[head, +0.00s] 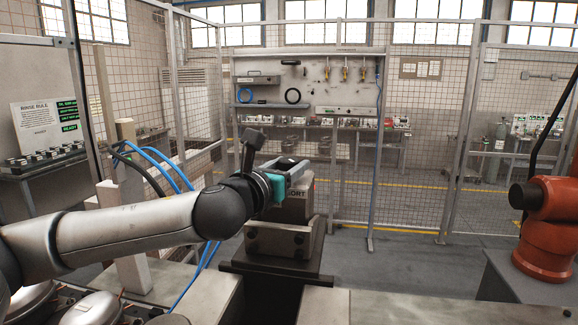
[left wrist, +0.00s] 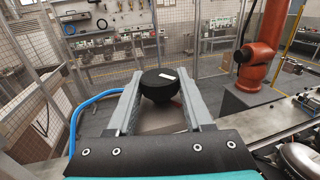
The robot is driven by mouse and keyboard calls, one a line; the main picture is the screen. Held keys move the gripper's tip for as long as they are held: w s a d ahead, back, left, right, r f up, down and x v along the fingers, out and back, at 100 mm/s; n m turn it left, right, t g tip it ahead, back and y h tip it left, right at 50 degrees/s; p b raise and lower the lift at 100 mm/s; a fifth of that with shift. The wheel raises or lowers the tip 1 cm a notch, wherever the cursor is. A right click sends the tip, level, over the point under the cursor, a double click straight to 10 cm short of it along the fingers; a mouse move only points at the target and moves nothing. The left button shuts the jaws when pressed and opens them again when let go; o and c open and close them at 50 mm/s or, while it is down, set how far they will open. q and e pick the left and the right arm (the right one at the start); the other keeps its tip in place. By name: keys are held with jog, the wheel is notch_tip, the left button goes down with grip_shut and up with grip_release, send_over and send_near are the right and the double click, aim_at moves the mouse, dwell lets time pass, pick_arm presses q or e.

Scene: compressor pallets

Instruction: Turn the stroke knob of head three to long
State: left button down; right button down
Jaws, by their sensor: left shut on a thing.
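The stroke knob (left wrist: 157,88) is round and black with a white mark on its top, which lies toward the right in the left wrist view. My left gripper (left wrist: 160,78) has its two grey fingers on either side of it, shut on it. In the head view my left gripper (head: 293,166) is at the top of a grey head block (head: 282,240) on a dark stand. The letters "ORT" show on the block beside the gripper, the rest of the word hidden. The knob is mostly hidden there by my gripper. My right gripper is not in view.
Blue hoses (head: 160,165) run close behind my left arm. An orange robot arm (head: 548,220) stands at the right. A mesh fence (head: 420,170) closes off the back, with a tool board (head: 310,75) beyond it. Grey floor lies between block and fence.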

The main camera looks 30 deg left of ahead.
pick_arm(q)
jog(key=shift+a+m+h, duration=0.1)
jog(key=shift+m+h, duration=0.2)
jog(key=shift+h, duration=0.2)
jog(key=shift+m+h, duration=1.1)
jog(key=shift+h, duration=0.6)
jog(key=shift+r+m+g+h, duration=0.15)
jog(key=shift+m+g+h, duration=0.75)
jog(key=shift+m+h, duration=0.75)
jog(key=shift+f+m+g+h+b, duration=0.15)
jog(key=shift+m+g+h+b, duration=0.35)
jog(key=shift+h, duration=0.6)
jog(key=shift+f+m+g+h+b, duration=0.1)
jog(key=shift+m+g+h+b, duration=0.2)
jog(key=shift+m+g+h, duration=0.55)
jog(key=m+g+h+b, duration=0.1)
jog(key=m+g+h, duration=0.1)
jog(key=g+h, duration=0.1)
jog(key=shift+m+g+h+b, duration=0.25)
jog(key=shift+m+h+b, duration=0.05)
jog(key=shift+h, duration=0.1)
jog(key=shift+r+m+g+h, duration=0.1)
jog(key=shift+m+g+h, duration=0.6)
jog(key=shift+m+g, duration=0.45)
jog(key=shift+g, duration=0.45)
jog(key=shift+m+g+h, duration=0.6)
jog(key=shift+m+g, duration=0.35)
jog(key=shift+g, duration=0.45)
